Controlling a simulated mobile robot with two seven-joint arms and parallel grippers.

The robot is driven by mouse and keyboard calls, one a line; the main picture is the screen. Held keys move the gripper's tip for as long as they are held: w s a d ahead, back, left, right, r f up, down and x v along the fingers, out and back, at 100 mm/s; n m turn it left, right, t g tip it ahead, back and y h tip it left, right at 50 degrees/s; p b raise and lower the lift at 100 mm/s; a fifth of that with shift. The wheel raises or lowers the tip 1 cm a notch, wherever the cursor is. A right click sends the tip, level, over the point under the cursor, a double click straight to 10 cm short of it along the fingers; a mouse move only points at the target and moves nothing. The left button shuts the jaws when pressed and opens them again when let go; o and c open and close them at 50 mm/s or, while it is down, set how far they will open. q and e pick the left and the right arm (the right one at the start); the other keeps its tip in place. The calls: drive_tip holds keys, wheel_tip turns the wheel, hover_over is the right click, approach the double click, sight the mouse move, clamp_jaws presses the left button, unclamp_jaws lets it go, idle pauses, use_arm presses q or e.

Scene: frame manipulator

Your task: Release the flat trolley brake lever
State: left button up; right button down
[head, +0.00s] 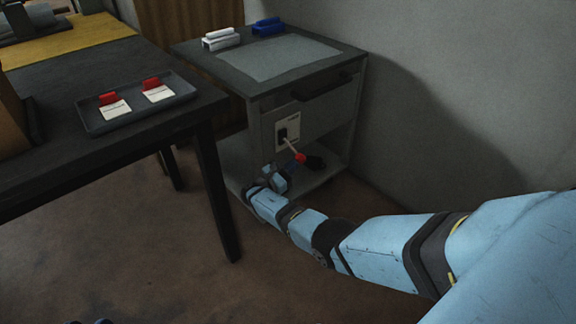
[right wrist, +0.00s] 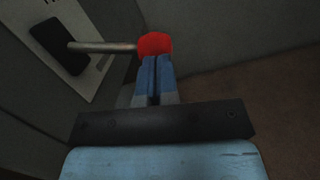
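The flat trolley (head: 262,92) is a grey cabinet with a dark-edged top. On its front a pale plate (head: 294,122) with a dark slot carries the brake lever, a thin metal rod with a red knob (head: 300,158). In the right wrist view the rod (right wrist: 100,47) runs from the plate to the red knob (right wrist: 155,44). My right gripper (right wrist: 157,66) has its fingers together, with only a thin line between them. Their tips are at the knob's lower side and overlap it in view; contact is unclear. A sliver at the head view's bottom left may be my left gripper (head: 90,322).
A dark table (head: 60,165) stands left of the trolley, its leg (head: 218,190) near my right arm. It bears a tray (head: 138,118) with two red-and-white items. White (head: 221,41) and blue (head: 268,27) items stand on the trolley top. A wall (head: 450,90) is at the right.

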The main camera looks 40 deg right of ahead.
sight(296, 157)
drive_tip(key=shift+s+d+r+n+p, duration=0.1)
drive_tip(key=shift+r+n+p, duration=0.1)
drive_tip(key=shift+r+p, duration=0.2)
drive_tip(key=shift+s+d+r+n+p, duration=0.1)
drive_tip(key=shift+r+n+p, duration=0.15)
drive_tip(key=shift+r, duration=0.1)
use_arm(q)
wheel_tip(296, 157, up, 10)
drive_tip(key=s+a+n+t+p, duration=0.1)
drive_tip(key=n+t+p, duration=0.1)
drive_tip(key=t+p, duration=0.3)
use_arm(e)
drive_tip(key=r+n, duration=0.1)
drive_tip(key=n, duration=0.1)
drive_tip(key=s+r+n+t+p, duration=0.1)
drive_tip(key=r+n, duration=0.1)
drive_tip(key=shift+r, duration=0.15)
use_arm(q)
wheel_tip(296, 157, down, 8)
drive_tip(key=a+g+y+p, duration=0.3)
drive_tip(key=g, duration=0.1)
drive_tip(key=shift+g+p, duration=0.35)
drive_tip(key=shift+g, duration=0.05)
use_arm(e)
wheel_tip(296, 157, up, 3)
drive_tip(key=n, duration=0.3)
drive_tip(key=shift+w+n+t, duration=0.15)
drive_tip(key=shift+n+t, duration=0.1)
drive_tip(key=shift+t, duration=0.15)
